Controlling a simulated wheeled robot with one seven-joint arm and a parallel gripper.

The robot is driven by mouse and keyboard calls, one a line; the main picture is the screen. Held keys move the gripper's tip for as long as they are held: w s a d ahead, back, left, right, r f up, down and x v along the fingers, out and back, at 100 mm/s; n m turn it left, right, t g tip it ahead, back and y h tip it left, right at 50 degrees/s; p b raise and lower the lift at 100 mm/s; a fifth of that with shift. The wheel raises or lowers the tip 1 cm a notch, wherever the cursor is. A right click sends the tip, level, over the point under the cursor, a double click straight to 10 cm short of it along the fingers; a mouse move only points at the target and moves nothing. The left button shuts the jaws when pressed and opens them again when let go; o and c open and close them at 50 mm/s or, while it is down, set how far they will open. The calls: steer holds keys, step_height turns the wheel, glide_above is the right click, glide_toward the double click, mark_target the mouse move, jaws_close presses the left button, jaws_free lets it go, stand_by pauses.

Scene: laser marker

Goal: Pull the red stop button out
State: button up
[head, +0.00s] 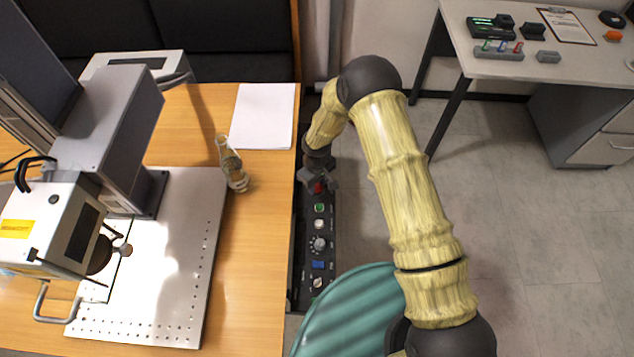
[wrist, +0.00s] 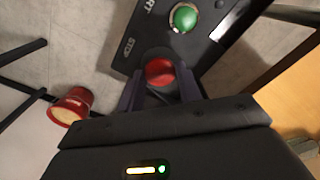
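The red stop button (wrist: 160,72) sits on the dark control panel (wrist: 135,35), beside the lettering STOP in the wrist view. My gripper (wrist: 161,82) is at the button, with one dark finger on each side of it. The fingers are spread, with the red cap between them. Whether either finger touches the cap is not clear. In the head view, a bit of the red button (head: 317,188) shows under my gripper (head: 319,179) at the far end of the panel. The rest of the button is hidden there.
A green button (wrist: 184,17) is close by on the panel; knobs and a blue switch (head: 318,265) follow. The wooden table (head: 260,230) with the marking machine is left of the panel. A red cup-like object (wrist: 72,105) shows in the wrist view. Open floor lies right.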

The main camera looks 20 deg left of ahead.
mark_target(317, 186)
jaws_close()
steer(key=shift+w+r, duration=0.1)
steer(key=shift+r, duration=0.5)
steer(key=o, duration=0.8)
jaws_free()
steer(key=shift+r, duration=0.1)
steer(key=shift+c, duration=0.2)
step_height(317, 186, up, 17)
steer(key=b, duration=0.1)
steer(key=shift+r, duration=0.1)
